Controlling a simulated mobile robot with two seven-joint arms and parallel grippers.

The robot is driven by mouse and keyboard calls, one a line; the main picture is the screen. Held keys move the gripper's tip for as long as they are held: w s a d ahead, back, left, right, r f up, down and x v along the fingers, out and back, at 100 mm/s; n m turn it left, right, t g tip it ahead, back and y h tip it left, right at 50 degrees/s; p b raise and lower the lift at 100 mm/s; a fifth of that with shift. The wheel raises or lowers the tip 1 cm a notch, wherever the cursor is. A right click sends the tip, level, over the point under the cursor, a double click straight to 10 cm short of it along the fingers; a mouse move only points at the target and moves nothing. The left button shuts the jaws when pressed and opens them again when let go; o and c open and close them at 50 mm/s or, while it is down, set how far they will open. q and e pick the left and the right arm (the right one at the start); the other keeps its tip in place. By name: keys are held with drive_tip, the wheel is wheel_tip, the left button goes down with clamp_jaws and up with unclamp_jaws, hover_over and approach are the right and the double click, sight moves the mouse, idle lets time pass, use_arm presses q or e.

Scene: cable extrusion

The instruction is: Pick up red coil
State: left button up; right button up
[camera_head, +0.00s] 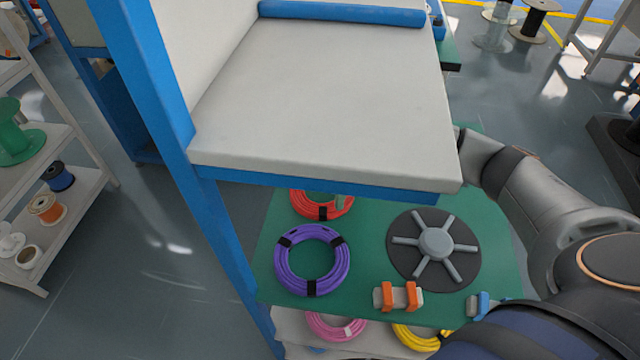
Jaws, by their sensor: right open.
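The red coil (318,206) lies on the green shelf surface (375,222), bound with black bands. Its far part is hidden under the edge of the upper white shelf. My right arm comes in from the right and its wrist passes behind the upper shelf's right edge. Most of my right gripper (339,202) is hidden by that shelf; only a small grey tip seems to show at the red coil's right side. It is open, and I cannot tell whether it touches the coil. My left gripper is not in view.
A purple coil (312,260) lies just in front of the red one. A dark disc with grey spokes (434,244) lies to the right. The white upper shelf (330,90) overhangs the coils. Pink (335,326) and yellow coils (418,337) lie lower down.

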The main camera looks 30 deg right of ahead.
sight(332, 207)
drive_tip(key=f, duration=0.5)
drive_tip(key=shift+s, duration=0.3)
drive_tip(key=shift+f, duration=0.55)
drive_tip(key=shift+c, duration=0.4)
drive_tip(key=shift+w, duration=0.1)
clamp_jaws()
drive_tip(key=shift+r, duration=0.1)
